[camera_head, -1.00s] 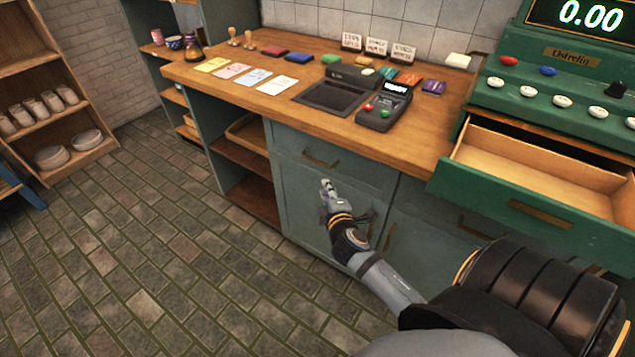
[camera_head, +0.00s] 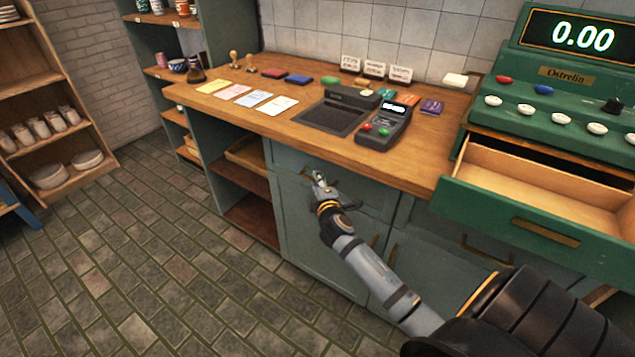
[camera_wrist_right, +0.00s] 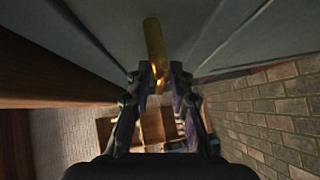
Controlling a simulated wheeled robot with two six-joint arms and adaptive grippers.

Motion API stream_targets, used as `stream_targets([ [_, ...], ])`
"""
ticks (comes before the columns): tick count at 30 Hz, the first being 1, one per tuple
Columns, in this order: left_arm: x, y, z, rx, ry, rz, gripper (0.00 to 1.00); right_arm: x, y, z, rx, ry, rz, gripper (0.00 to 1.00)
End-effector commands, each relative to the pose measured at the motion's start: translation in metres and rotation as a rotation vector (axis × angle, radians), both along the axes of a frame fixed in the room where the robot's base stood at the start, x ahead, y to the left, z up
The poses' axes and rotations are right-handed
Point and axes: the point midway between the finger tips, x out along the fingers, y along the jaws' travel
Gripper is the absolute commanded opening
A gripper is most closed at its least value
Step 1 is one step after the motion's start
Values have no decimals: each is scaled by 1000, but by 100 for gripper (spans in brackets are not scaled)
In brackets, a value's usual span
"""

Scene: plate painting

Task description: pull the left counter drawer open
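The left counter drawer (camera_head: 352,192) is a grey-green front under the wooden top, flush with the cabinet. Its brass handle (camera_head: 305,173) is partly hidden behind my right gripper (camera_head: 317,178). In the right wrist view, the brass handle (camera_wrist_right: 154,42) runs down to the fingertips of my right gripper (camera_wrist_right: 160,70). Its lower end lies in the gap between them. The fingers stand apart with a narrow gap; firm contact with the handle cannot be made out. My left gripper is not in view.
A green cash register (camera_head: 560,95) with its own drawer (camera_head: 520,222) pulled out stands to the right. A card terminal (camera_head: 384,128) and cards sit on the counter top (camera_head: 225,118). Open shelves (camera_head: 245,185) lie left of the drawer. The tiled floor is clear.

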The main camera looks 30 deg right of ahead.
Motion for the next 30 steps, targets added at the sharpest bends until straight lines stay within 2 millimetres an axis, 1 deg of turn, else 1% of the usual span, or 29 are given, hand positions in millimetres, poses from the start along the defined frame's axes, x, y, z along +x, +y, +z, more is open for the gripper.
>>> stream_targets([
  [6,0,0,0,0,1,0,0,0,0,0,0,0,0,20],
  [8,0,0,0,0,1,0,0,0,0,0,0,0,0,14],
  [11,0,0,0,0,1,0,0,0,0,0,0,0,0,0],
  [30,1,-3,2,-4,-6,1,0,0,0,-1,2,1,0,0],
])
